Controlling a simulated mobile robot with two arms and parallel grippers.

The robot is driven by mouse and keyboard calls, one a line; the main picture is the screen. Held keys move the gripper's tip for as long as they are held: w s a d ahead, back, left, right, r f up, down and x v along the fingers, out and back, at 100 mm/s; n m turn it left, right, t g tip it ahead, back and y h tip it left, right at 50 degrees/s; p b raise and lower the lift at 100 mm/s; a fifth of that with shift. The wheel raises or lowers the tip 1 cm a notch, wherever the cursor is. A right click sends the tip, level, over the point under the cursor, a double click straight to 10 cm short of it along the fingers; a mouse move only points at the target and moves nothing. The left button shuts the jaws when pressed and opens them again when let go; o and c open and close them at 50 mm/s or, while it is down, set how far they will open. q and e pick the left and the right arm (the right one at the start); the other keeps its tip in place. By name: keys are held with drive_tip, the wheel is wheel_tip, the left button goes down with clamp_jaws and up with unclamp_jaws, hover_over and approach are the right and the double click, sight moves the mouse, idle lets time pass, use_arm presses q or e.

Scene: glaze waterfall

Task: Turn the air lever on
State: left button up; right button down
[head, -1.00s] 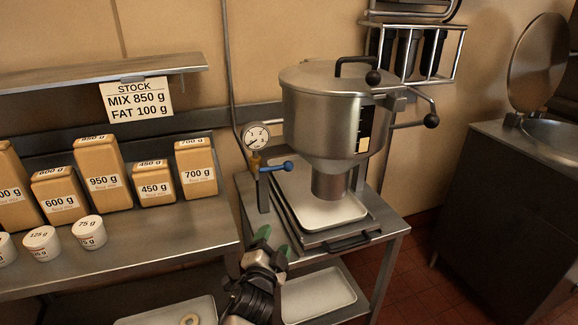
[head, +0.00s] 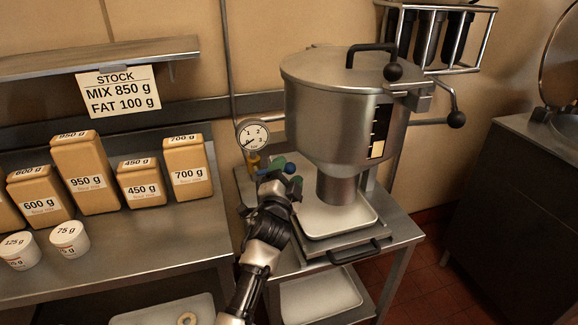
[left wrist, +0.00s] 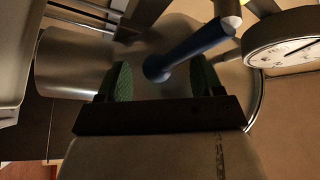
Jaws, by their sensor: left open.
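The air lever is a blue handle with a rounded tip. My left gripper (head: 276,171) has green finger pads and is open around the lever tip. In the left wrist view the left gripper (left wrist: 162,78) shows gaps between both pads and the lever. My right gripper is not in view.
A pressure gauge (head: 252,136) stands above the lever. A steel hopper (head: 335,120) stands close on the right, above a tray (head: 318,228) on a steel stand. Boxes of mix (head: 84,176) and small tubs (head: 68,238) fill the counter at the left.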

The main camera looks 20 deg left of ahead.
use_arm(q)
drive_tip(key=shift+x, duration=1.05)
drive_tip(key=shift+r, duration=0.1)
drive_tip(key=shift+c, duration=1)
clamp_jaws()
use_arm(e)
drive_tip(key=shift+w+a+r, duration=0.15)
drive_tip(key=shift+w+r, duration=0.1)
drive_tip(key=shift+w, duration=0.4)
use_arm(q)
drive_tip(key=shift+f+m+p, duration=0.3)
drive_tip(key=shift+f+p, duration=0.15)
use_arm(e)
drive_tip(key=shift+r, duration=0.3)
